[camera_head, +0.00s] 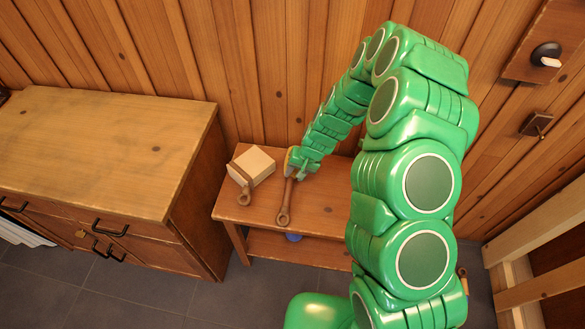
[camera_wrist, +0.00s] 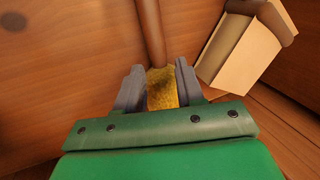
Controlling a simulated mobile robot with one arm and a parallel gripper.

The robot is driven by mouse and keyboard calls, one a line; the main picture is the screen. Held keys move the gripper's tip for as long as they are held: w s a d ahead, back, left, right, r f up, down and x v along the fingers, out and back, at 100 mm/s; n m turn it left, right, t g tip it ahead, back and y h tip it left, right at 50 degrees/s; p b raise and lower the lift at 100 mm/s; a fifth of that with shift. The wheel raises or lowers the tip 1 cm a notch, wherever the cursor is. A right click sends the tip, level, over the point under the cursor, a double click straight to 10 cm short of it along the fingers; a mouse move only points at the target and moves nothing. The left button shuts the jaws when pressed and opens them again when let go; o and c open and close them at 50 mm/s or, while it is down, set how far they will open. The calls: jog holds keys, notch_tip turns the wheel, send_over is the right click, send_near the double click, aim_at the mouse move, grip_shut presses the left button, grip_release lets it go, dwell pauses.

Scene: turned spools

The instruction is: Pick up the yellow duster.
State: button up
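The yellow duster (camera_wrist: 162,90) has a fuzzy yellow head and a long brown handle. In the wrist view its head fills the gap between the fingers of my gripper (camera_wrist: 161,75), with a grey finger against each side, and the handle runs away toward the top. My gripper looks shut on the head. In the head view the brown handle of the duster (camera_head: 285,203) points toward the front of the small wooden table (camera_head: 325,222). Most of its head is hidden there by my green arm. I cannot tell whether the duster touches the tabletop.
A cream block-shaped thing with a brown handle (camera_head: 256,165) lies left of the duster, close to it; it also shows in the wrist view (camera_wrist: 240,48). A wooden cabinet (camera_head: 110,150) stands at left. A plank wall (camera_head: 270,60) rises behind the table. A blue thing (camera_head: 293,237) sits below the tabletop.

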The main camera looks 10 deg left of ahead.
aim_at(291, 180)
jog(key=shift+x, duration=2.35)
jog(key=shift+d, duration=0.1)
jog(key=shift+c, duration=0.5)
grip_shut()
